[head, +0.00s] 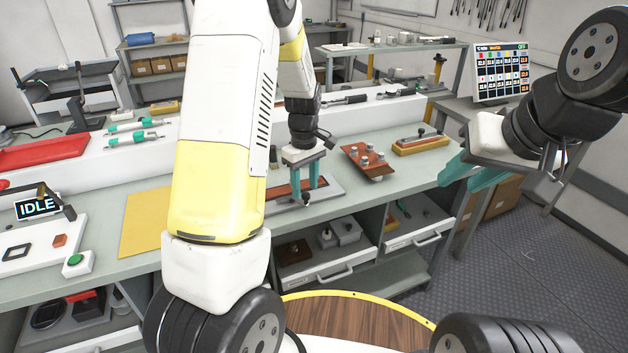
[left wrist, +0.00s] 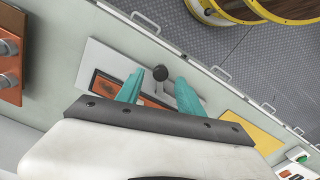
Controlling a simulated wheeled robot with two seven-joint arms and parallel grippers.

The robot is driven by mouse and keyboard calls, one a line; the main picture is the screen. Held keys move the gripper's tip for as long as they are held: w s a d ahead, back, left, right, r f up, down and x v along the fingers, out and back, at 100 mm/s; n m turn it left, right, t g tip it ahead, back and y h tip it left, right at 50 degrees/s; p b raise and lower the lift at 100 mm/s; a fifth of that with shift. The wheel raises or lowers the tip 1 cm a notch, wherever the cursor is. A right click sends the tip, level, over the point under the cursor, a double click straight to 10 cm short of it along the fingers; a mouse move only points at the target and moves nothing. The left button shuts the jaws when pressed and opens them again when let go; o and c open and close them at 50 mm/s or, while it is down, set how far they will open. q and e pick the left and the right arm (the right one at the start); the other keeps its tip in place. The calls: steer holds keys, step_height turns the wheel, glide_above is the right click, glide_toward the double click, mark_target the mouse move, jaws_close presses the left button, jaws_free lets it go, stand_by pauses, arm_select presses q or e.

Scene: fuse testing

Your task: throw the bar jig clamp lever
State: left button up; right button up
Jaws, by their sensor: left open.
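The bar jig is a pale plate (head: 328,186) with an orange-brown bar (head: 277,192) on it, on the bench. My left gripper (head: 306,187) points down over it with its teal fingers apart. In the left wrist view the clamp lever's round dark knob (left wrist: 160,73) shows in the gap between the fingertips (left wrist: 155,88). I cannot tell whether either finger touches the lever; most of it is hidden in the head view. The bar also shows in the left wrist view (left wrist: 108,88). My right gripper (head: 472,180) hangs at the right, away from the jig; its finger gap is unclear.
A red-brown block with metal posts (head: 367,160) stands right of the jig, and a yellow-and-wood block (head: 420,143) lies beyond. A yellow mat (head: 150,220) lies left. A white raised shelf (head: 350,117) runs behind. A monitor (head: 499,73) stands at the far right.

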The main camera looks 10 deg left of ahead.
mark_target(305, 194)
arm_select(q)
steer(key=shift+f, duration=1.75)
steer(key=shift+c, duration=0.2)
jaws_close()
